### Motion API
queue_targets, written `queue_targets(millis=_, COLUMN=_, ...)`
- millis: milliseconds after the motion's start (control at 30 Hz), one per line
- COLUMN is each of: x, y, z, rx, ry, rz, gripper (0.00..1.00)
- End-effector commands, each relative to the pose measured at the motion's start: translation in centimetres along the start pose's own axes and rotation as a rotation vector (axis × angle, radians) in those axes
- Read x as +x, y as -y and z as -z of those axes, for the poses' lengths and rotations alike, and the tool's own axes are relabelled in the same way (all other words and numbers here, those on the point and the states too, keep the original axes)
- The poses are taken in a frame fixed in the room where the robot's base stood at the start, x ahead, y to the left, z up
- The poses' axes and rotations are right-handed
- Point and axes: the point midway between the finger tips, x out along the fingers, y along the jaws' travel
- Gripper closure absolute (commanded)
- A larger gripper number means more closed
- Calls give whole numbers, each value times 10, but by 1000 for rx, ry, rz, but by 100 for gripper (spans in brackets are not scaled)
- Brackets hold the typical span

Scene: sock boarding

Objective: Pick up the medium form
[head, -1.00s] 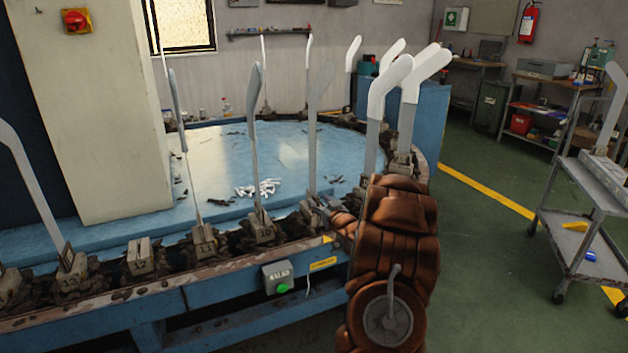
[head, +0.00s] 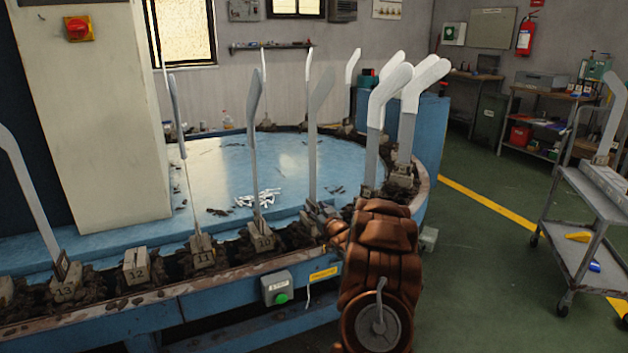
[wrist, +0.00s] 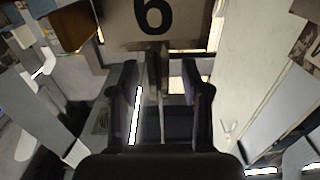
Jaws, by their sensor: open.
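Several flat upright forms stand in numbered blocks around the blue round table. A bare grey form (head: 314,125) rises just behind my gripper (head: 326,221); I cannot tell which form is the medium one. In the wrist view my gripper (wrist: 160,92) is open. A thin edge-on plate (wrist: 152,85) runs between its fingers, with no clear contact. A block (wrist: 150,22) with a numeral reading as 6 in this view is just beyond the fingertips. Two forms with white upper parts (head: 387,90) (head: 424,82) stand to the right. My arm hides the near block.
Blocks 10 (head: 261,240), 11 (head: 203,252) and 12 (head: 136,267) line the rim to the left; 12 has no form. A control box with a green button (head: 277,288) is on the table's side. A grey cart (head: 592,190) bearing a form stands right, across open floor.

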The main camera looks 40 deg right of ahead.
Motion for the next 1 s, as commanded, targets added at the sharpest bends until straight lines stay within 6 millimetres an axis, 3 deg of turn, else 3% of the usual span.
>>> queue_targets(millis=133, x=13, y=-1, z=0, rx=0, ry=-3, rz=-1, gripper=53)
queue_targets(millis=400, x=16, y=-1, z=1, rx=1, ry=-2, rz=-1, gripper=53)
queue_targets(millis=867, x=16, y=-1, z=1, rx=0, ry=-2, rz=-2, gripper=100)
queue_targets(millis=1000, x=16, y=-1, z=1, rx=0, ry=-2, rz=-2, gripper=100)
